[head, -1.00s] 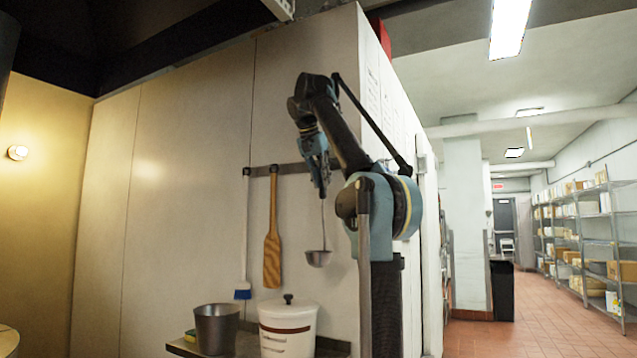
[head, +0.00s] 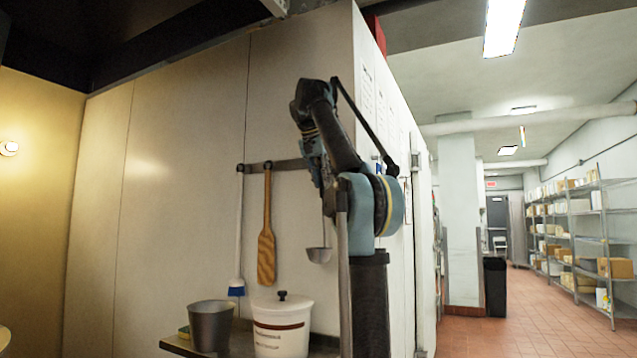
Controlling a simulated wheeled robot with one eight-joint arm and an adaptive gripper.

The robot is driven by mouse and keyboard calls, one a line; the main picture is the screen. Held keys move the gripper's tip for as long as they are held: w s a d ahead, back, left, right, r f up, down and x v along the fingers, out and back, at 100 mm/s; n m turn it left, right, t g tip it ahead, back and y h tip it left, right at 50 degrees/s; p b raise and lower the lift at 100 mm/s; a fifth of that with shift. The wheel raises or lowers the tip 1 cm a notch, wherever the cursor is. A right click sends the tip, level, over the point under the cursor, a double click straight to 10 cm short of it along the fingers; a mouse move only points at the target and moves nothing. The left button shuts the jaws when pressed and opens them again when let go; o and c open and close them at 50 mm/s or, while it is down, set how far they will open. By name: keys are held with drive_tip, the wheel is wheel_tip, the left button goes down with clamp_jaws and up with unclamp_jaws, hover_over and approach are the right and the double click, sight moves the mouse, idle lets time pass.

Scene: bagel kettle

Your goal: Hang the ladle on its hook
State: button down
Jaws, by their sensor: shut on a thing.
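The ladle (head: 320,254) hangs down from my gripper (head: 326,190), bowl at the bottom and handle upright, in front of the pale wall. My gripper is shut on the upper part of its handle; the fingertips are small and partly hidden by my arm. The dark hook rail (head: 287,165) runs along the wall to the left of my gripper, and its right end is hidden behind my arm. I cannot see the ladle's own hook, nor whether the handle touches the rail.
A wooden paddle (head: 267,245) and a blue-ended brush (head: 237,286) hang from the rail at the left. Below, a metal pot (head: 211,327) and a white lidded crock (head: 282,325) stand on a shelf (head: 240,345).

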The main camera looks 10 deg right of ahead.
sight(321, 169)
drive_tip(key=shift+w+d, duration=0.4)
drive_tip(key=shift+w, duration=0.1)
drive_tip(key=shift+w+d+f, duration=0.3)
drive_tip(key=shift+w+f, duration=0.15)
drive_tip(key=c, duration=1.4)
unclamp_jaws()
drive_tip(key=shift+v, duration=2.4)
drive_tip(key=s+a, duration=0.2)
drive_tip(key=s, duration=0.1)
drive_tip(key=s+a, duration=0.2)
drive_tip(key=s, duration=0.1)
drive_tip(key=s+a, duration=0.3)
drive_tip(key=shift+s, duration=0.3)
